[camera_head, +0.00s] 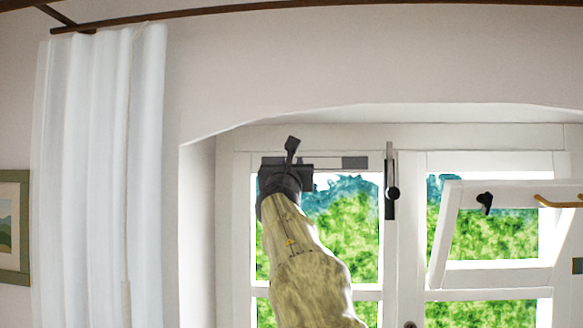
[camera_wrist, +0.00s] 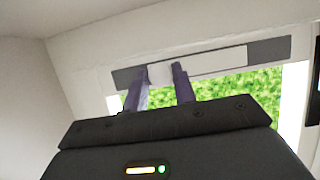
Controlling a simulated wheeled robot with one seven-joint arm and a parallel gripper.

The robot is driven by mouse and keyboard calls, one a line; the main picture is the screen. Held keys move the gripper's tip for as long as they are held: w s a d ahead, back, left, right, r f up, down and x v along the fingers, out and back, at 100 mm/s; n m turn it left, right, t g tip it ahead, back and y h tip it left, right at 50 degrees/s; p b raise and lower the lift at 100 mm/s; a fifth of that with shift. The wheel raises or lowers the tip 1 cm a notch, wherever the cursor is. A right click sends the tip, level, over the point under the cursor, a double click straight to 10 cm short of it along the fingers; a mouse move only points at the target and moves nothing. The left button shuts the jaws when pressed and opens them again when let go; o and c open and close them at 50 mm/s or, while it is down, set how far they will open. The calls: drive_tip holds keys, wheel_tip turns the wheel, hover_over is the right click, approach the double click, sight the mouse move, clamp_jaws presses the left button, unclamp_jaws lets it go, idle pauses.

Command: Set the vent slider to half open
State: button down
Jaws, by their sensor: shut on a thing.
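The vent is a dark grey strip (camera_head: 355,162) at the top of the left window sash, and it also shows in the wrist view (camera_wrist: 270,50). A white slider plate (camera_wrist: 218,62) covers its middle, with dark grey bare at both ends. In the wrist view my gripper (camera_wrist: 161,78) has its two dark fingers on either side of a small white tab at the plate's left part, shut on it. In the head view my gripper (camera_head: 291,152) and arm hide the left part of the vent.
A dark window latch (camera_head: 391,192) stands right of the vent. A tilted white-framed pane (camera_head: 446,225) with a black knob (camera_head: 485,203) leans inward at the right. A white curtain (camera_head: 95,180) hangs at the left. The wall arch (camera_head: 350,110) curves above.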

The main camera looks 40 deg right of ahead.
drive_tip(key=c, duration=1.1)
unclamp_jaws()
drive_tip(key=shift+c, duration=0.2)
drive_tip(key=b+v, duration=0.8)
drive_tip(key=v, duration=0.9)
drive_tip(key=shift+f+b, duration=0.2)
drive_tip(key=shift+b, duration=0.1)
drive_tip(key=shift+a, duration=0.1)
